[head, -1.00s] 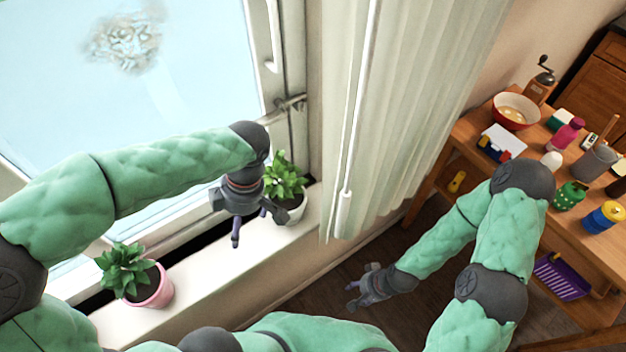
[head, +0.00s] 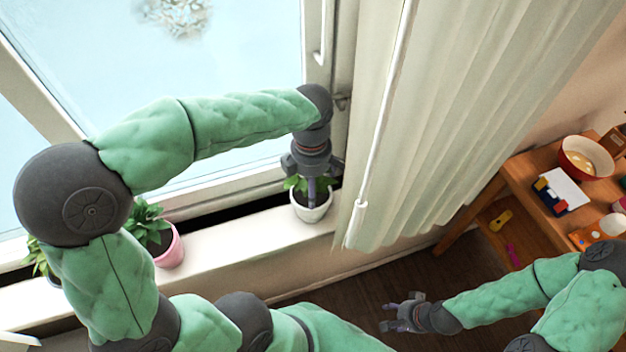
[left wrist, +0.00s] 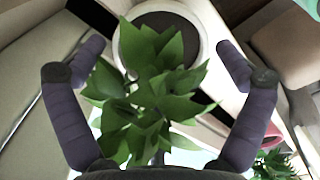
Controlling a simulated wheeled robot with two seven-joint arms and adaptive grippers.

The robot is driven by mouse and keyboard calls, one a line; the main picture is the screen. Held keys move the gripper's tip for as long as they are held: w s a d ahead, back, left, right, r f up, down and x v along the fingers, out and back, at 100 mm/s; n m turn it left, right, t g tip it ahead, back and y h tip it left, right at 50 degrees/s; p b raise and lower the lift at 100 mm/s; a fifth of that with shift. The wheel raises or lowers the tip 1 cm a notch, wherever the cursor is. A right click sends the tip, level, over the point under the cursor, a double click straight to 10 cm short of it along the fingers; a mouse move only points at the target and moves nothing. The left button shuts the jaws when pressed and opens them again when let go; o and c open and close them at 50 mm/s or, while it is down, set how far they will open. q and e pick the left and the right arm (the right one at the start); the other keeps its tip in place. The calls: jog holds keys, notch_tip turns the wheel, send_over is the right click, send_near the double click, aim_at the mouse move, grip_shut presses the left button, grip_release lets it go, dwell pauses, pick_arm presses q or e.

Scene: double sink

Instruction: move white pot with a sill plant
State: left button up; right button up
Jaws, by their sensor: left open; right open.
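The white pot (head: 312,211) with a green leafy plant stands on the window sill (head: 240,229), next to the curtain. My left gripper (head: 318,188) is above it and hides part of the plant in the head view. In the left wrist view the plant (left wrist: 155,95) lies between the two spread fingers of my left gripper (left wrist: 160,82), with the white pot's rim (left wrist: 204,42) behind it. The fingers appear apart from the pot. My right gripper (head: 392,318) is open and empty, low over the floor.
A pink pot (head: 170,247) with a plant stands on the sill to the left, with another plant (head: 38,262) beyond it, partly behind my arm. The curtain (head: 450,110) hangs close on the right. A wooden table (head: 525,185) with a red bowl (head: 586,158) is at far right.

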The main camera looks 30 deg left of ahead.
aim_at(299, 192)
pick_arm(q)
notch_tip(299, 192, down, 7)
jog(key=shift+f+b, duration=0.15)
jog(key=shift+b, duration=0.7)
jog(key=shift+a, duration=0.1)
jog(key=c, duration=1.2)
